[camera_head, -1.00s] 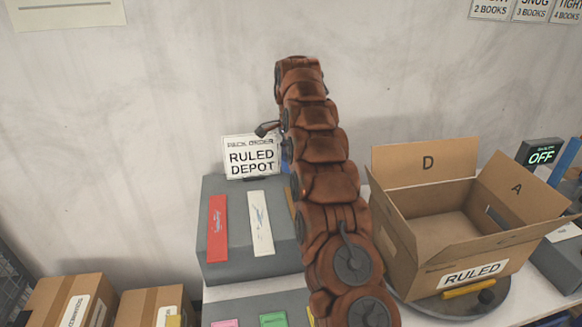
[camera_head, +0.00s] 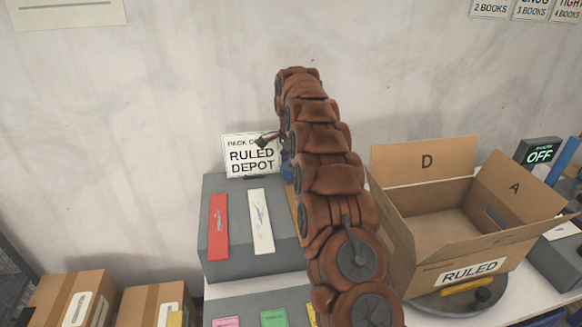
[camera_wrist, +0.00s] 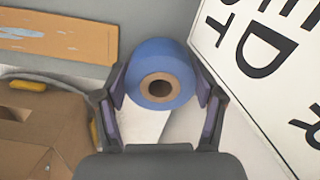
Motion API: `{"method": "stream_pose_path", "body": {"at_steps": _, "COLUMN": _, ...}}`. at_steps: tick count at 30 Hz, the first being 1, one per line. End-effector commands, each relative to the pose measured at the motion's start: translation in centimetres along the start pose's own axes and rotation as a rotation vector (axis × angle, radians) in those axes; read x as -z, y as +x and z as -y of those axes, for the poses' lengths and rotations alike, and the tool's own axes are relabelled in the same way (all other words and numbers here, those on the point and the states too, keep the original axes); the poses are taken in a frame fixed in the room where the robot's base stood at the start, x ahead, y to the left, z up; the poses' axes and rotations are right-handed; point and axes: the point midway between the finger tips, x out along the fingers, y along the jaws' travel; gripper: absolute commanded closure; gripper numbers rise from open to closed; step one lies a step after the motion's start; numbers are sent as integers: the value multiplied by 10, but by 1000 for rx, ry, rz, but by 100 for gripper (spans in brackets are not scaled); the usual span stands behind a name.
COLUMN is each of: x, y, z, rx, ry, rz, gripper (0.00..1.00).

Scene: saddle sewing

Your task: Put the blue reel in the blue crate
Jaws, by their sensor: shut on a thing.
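The blue reel (camera_wrist: 160,55) has a brown core with a dark hole. In the wrist view it sits between both fingers of my gripper (camera_wrist: 160,85), which is shut on it. In the head view my brown arm hides most of the gripper; one dark part of it (camera_head: 265,140) shows left of the arm. A small patch of the blue reel (camera_head: 287,170) shows just below, in front of the RULED DEPOT sign (camera_head: 250,158). I see no blue crate in either view.
A grey stand (camera_head: 236,240) holds a red (camera_head: 218,226) and a white book (camera_head: 261,222). The open RULED carton (camera_head: 405,240) stands right of my arm on a round grey plate. Closed cartons (camera_head: 75,303) are at the lower left. The sign (camera_wrist: 255,60) is close beside the reel.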

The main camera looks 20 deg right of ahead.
Motion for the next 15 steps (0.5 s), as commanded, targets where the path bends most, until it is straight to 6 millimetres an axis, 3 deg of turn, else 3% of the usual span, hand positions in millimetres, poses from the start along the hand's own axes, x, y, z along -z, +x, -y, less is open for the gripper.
{"method": "stream_pose_path", "body": {"at_steps": 2, "x": 0, "y": 3, "z": 0, "rx": 0, "ry": 0, "rz": 0, "gripper": 72}}
{"method": "stream_pose_path", "body": {"at_steps": 3, "x": 0, "y": 2, "z": 0, "rx": 0, "ry": 0, "rz": 0, "gripper": 26}}
{"method": "stream_pose_path", "body": {"at_steps": 9, "x": 0, "y": 2, "z": 0, "rx": 0, "ry": 0, "rz": 0, "gripper": 5}}
{"method": "stream_pose_path", "body": {"at_steps": 15, "x": 0, "y": 2, "z": 0, "rx": 0, "ry": 0, "rz": 0, "gripper": 5}}
